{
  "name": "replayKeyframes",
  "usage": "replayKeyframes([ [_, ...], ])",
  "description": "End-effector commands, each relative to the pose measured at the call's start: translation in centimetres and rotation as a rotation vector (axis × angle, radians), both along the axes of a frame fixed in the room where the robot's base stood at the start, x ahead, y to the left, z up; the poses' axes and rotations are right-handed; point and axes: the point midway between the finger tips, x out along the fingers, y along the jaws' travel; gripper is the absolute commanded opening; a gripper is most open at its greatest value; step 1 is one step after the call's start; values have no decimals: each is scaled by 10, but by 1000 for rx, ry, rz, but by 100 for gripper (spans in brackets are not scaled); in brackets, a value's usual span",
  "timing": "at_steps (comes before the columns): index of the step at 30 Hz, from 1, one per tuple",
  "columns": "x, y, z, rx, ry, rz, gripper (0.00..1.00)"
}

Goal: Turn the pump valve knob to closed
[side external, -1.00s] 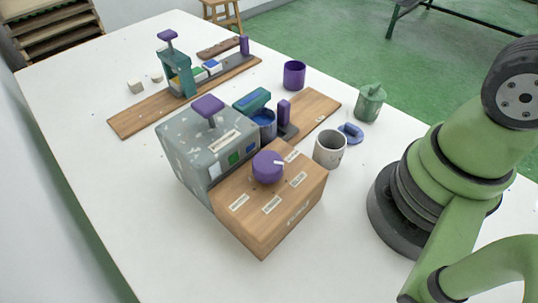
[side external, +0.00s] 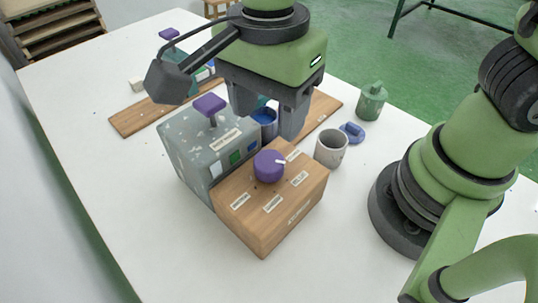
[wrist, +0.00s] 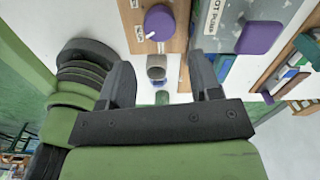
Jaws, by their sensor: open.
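The purple pump valve knob (side external: 269,166) sits on top of a wooden box (side external: 262,236) with several white labels around it. Its white pointer mark points right, toward the label at the box's far right corner; the label text is too small to read. In the wrist view the knob (wrist: 158,22) shows at the top, beyond my fingers. My gripper (side external: 268,120) is open and empty, above and behind the knob in the side view, apart from it. In the wrist view my two fingers (wrist: 163,80) are spread wide with nothing between them.
A grey speckled pump box (side external: 188,150) with a purple handle (side external: 209,104) adjoins the wooden box. A grey cup (side external: 331,150), a blue object (side external: 352,131) and a green lidded pot (side external: 371,101) stand to the right. The white table's front is clear.

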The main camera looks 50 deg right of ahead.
Motion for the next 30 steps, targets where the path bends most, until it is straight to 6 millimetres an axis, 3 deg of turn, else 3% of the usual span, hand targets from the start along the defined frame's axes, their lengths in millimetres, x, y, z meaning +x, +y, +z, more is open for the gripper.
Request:
replayKeyframes([
  [15, -1, -1, -82, -3, 5, -2, 58],
  [28, 0, -1, -94, 1, 0, -1, 58],
  [29, 0, -1, -94, 1, 0, -1, 56],
  [30, 0, -1, -94, 1, 0, -1, 46],
])
